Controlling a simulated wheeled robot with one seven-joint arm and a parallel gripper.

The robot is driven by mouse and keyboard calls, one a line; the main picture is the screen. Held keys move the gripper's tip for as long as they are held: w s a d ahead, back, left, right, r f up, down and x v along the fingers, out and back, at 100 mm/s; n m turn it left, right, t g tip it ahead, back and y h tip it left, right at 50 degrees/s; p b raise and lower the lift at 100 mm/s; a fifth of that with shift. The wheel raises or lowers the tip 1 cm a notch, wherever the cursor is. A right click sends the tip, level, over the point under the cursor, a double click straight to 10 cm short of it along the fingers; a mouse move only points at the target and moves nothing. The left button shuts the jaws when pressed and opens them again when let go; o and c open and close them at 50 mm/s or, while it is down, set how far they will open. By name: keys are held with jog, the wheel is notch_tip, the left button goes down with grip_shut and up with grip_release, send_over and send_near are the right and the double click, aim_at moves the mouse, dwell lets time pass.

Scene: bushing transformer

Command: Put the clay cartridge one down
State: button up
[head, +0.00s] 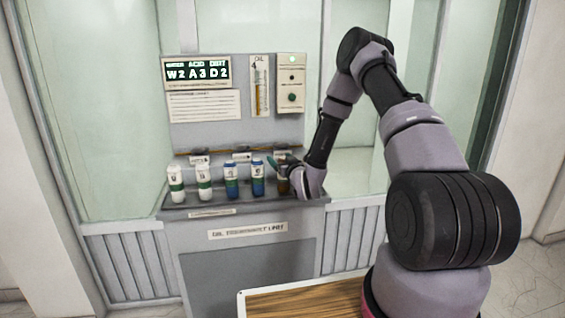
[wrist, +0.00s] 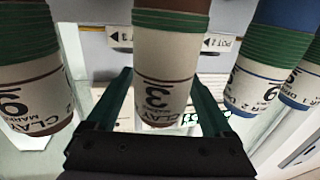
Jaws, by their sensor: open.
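A clay cartridge (wrist: 168,70) with a white label, a "3", a green band and brown ends shows in the middle of the wrist view. My gripper (wrist: 160,85) is open, with one green finger on each side of this cartridge and visible gaps between. A second clay cartridge (wrist: 32,75) stands to its left in that view, marked with what looks like a 6 or 9. In the head view my gripper (head: 282,166) is at the right end of the cartridge row, beside a brown cartridge (head: 283,185) that it partly hides. Which clay cartridge is number one I cannot tell.
Blue and green cartridges (head: 257,178) (head: 231,180) and white and green ones (head: 204,182) (head: 176,184) stand on the grey ledge (head: 222,209) left of my gripper. A panel with a display (head: 197,73) rises behind. A wooden-topped surface (head: 305,302) lies in front.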

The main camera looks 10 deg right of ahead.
jog(key=s+d, duration=0.2)
jog(key=s, duration=1)
jog(key=w+d+r+m+g+h, duration=0.1)
jog(key=w+d+r+g+h, duration=0.2)
jog(key=r, duration=0.7)
jog(key=s+d+r+m+g, duration=0.2)
jog(key=s+d+r+g, duration=0.15)
jog(key=s+r, duration=0.45)
jog(key=s+a+r+m+g+y, duration=0.1)
jog(key=s+r+g, duration=0.1)
jog(key=s+r, duration=0.4)
jog(key=s+a+r+m+g, duration=0.1)
jog(key=s+r, duration=0.5)
jog(key=s, duration=1.1)
jog(key=shift+s+r+m+g+y, duration=0.15)
jog(key=shift+s+m+g+y, duration=0.2)
jog(key=shift+m+g, duration=0.3)
jog(key=shift+w, duration=0.1)
